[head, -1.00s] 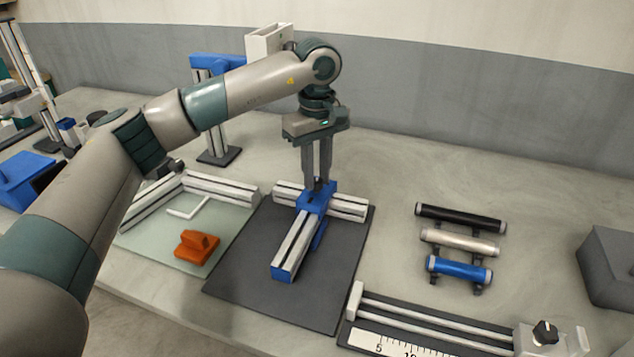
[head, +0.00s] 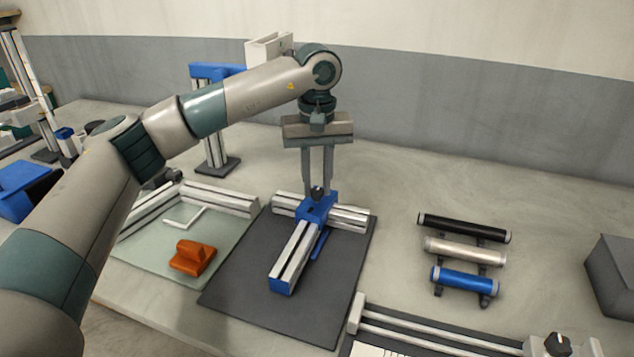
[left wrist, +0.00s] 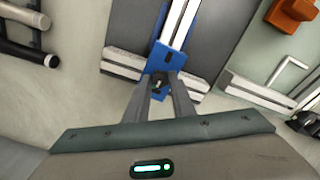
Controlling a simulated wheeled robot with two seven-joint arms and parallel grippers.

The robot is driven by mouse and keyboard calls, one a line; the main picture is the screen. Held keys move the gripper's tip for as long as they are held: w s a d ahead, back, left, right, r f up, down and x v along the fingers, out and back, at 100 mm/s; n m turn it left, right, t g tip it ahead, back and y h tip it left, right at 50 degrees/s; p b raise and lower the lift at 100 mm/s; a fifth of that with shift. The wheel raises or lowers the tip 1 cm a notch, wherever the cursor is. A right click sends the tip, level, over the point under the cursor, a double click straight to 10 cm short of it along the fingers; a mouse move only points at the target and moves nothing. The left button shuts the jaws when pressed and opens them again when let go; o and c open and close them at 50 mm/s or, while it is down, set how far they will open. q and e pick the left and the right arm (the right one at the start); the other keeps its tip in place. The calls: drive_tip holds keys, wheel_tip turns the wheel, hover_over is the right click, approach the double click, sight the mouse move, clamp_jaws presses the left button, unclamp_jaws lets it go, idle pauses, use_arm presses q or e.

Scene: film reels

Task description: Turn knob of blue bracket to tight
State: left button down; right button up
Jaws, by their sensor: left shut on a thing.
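The blue bracket (head: 320,207) joins two silver rails in a T on a dark mat. Its small black knob (head: 317,192) stands on top. My left gripper (head: 317,190) points straight down over the bracket and is shut on the knob, one finger on each side. In the left wrist view the knob (left wrist: 158,83) shows between the fingertips (left wrist: 160,85), above the blue bracket (left wrist: 168,58). The knob's exact angle is too small to tell. My right gripper is in neither view.
The dark mat (head: 240,290) has bare room around the rails. An orange block (head: 192,258) lies on a pale mat to the left. Black, silver and blue cylinders (head: 465,282) rest on the right. A rail fixture with a black knob (head: 558,344) stands at front right.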

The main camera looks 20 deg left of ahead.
use_arm(q)
drive_tip(key=c, duration=1.5)
unclamp_jaws()
drive_tip(key=shift+r, duration=0.1)
drive_tip(key=shift+r, duration=0.5)
wheel_tip(320, 180, up, 12)
wheel_tip(320, 180, up, 4)
hover_over(317, 190)
drive_tip(key=shift+r, duration=0.15)
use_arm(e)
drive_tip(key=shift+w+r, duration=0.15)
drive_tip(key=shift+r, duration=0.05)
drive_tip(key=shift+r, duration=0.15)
